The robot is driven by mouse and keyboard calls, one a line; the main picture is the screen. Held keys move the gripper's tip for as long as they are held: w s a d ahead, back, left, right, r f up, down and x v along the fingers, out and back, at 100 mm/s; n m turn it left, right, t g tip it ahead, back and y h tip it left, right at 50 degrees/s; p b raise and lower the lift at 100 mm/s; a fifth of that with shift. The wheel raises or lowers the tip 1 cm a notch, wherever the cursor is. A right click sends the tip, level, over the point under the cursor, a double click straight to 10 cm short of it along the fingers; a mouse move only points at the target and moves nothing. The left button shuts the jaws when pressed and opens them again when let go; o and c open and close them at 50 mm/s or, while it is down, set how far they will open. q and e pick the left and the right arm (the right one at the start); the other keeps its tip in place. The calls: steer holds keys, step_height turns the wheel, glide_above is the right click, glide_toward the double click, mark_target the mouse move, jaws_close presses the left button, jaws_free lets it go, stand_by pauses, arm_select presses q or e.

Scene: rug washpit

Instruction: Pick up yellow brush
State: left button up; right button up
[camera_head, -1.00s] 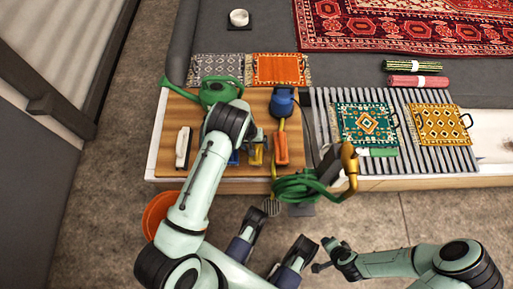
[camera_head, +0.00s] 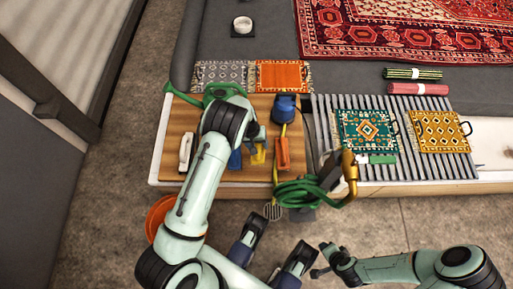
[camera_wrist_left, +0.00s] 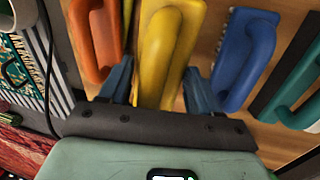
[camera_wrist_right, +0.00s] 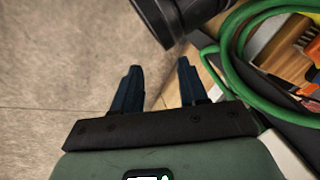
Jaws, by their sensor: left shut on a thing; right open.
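The yellow brush (camera_head: 258,153) shows in the head view on the wooden board, partly hidden by my left arm. In the left wrist view its handle (camera_wrist_left: 165,50) lies between the two fingers of my left gripper (camera_wrist_left: 157,88), which is shut on it. I cannot tell whether the brush is clear of the board. A blue brush (camera_wrist_left: 245,55) and an orange brush (camera_wrist_left: 97,40) lie on either side of it. My right gripper (camera_wrist_right: 158,88) is open and empty above the floor, low in the head view (camera_head: 322,262).
The wooden board (camera_head: 212,170) also holds a white brush (camera_head: 185,152), a green watering can (camera_head: 195,100) and a blue item (camera_head: 285,105). Small rugs (camera_head: 368,130) lie on the slatted rack to the right.

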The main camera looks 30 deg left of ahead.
arm_select(q)
step_height(320, 180, up, 14)
steer(key=p, duration=0.3)
arm_select(e)
steer(key=s+a+r+g, duration=0.1)
steer(key=s+a+r, duration=0.1)
steer(key=s+r, duration=0.2)
steer(key=shift+s+a+g+y, duration=0.4)
steer(key=shift+s, duration=0.4)
